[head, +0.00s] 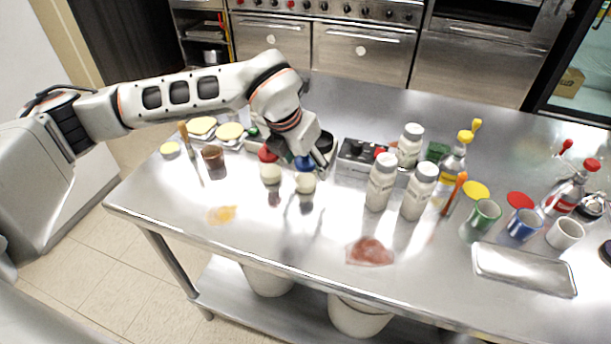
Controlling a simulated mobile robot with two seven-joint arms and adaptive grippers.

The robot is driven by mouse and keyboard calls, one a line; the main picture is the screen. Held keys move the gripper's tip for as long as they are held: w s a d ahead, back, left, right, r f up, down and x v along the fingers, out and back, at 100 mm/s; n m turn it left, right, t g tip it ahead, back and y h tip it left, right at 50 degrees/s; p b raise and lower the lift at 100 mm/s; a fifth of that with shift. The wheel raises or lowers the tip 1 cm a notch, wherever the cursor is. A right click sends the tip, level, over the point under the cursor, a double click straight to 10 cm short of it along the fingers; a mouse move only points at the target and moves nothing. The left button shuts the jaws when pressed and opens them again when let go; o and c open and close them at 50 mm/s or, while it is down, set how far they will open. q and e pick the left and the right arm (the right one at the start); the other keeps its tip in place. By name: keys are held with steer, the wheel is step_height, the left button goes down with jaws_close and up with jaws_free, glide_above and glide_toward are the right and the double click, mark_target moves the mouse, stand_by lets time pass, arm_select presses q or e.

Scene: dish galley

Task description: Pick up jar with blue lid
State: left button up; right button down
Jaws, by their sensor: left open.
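A blue lid (304,164) shows just below my left gripper on the steel table, partly hidden by it. A small cream-coloured container (305,184) stands directly in front of the blue lid; I cannot tell whether the two are one jar. My left gripper (318,161) is open, points down and is right at the blue lid. I cannot tell whether it touches the lid. My right gripper is not in view.
A red lid (267,154) and another cream container (270,174) are close on the left, near a brown cup (213,157). The front middle table is mostly clear, apart from food stains.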

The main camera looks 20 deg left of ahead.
arm_select(q)
steer(key=shift+w+f, duration=0.2)
steer(key=shift+f, duration=0.35)
steer(key=c, duration=1.4)
steer(key=shift+r, duration=0.15)
